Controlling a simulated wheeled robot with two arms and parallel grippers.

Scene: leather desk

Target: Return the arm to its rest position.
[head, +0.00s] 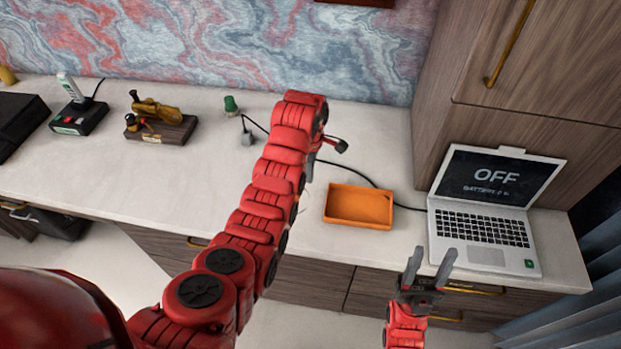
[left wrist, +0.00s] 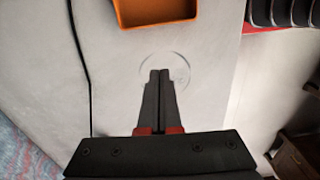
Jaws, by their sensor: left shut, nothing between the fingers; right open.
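My left arm (head: 265,195) is red and reaches from the lower left over the white desk (head: 190,200). My left gripper (head: 311,170) is mostly hidden by the arm in the head view; in the left wrist view (left wrist: 160,75) its two dark fingers are together and empty, above bare desk. A faint ring shows on the surface there. My right gripper (head: 430,258) is at the desk's front edge in the lower right, fingers apart and empty.
An orange tray (head: 360,207) lies right of my left gripper. A laptop (head: 490,215) showing "OFF" stands open at the right. A black cable (head: 345,178) runs to it. A phone on its dock (head: 78,112), a wooden stand (head: 160,127) and a green object (head: 230,104) stand at the back.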

